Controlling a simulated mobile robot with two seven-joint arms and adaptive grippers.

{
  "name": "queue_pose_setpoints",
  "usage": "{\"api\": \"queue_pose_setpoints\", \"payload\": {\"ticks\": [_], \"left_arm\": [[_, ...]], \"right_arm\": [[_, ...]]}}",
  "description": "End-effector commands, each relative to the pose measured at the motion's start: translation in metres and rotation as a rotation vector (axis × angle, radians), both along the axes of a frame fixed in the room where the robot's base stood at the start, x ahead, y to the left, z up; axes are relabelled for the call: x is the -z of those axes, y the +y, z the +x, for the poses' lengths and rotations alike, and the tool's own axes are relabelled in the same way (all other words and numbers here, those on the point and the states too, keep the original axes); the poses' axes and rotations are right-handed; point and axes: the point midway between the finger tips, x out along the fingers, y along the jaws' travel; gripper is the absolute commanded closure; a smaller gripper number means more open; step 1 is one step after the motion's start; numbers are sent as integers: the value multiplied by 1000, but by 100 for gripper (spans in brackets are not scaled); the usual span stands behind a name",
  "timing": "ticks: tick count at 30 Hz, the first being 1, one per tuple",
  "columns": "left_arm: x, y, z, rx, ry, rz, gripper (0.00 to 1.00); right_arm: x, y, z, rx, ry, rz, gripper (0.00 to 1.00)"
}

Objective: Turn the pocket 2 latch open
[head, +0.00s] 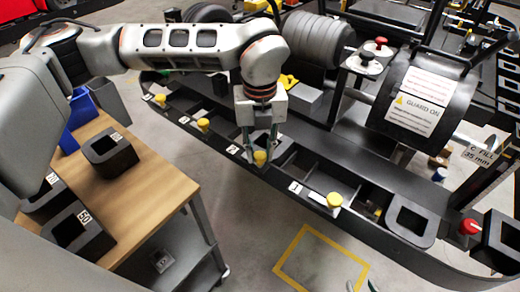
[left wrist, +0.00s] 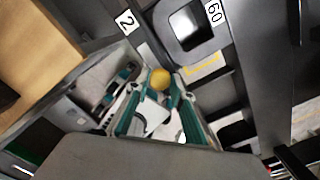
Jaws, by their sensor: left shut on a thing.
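The pocket 2 latch has a yellow knob (head: 260,158) on the near edge of the long dark tray rail. Its white label (head: 232,150) is beside it, and the left wrist view shows this label reading "2" (left wrist: 126,22). My left gripper (head: 260,148) comes down from above and is shut on the yellow knob. In the left wrist view the knob (left wrist: 160,77) shows between the tips of the green-lined fingers (left wrist: 163,95). The latch's part below the knob is mostly hidden, so I cannot tell its angle.
Other yellow latch knobs stand along the rail, on the right (head: 334,199) and left (head: 203,124). A red knob (head: 469,227) is at far right. A wooden-topped cart (head: 150,180) carries black boxes (head: 108,150). A drum guard (head: 425,95) stands behind. Floor in front is clear.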

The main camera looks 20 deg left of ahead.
Motion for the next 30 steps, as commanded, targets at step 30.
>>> {"api": "queue_pose_setpoints", "payload": {"ticks": [30], "left_arm": [[-86, 0, 1, -1, -4, 0, 60]], "right_arm": [[0, 0, 0, -1, 0, -1, 65]]}}
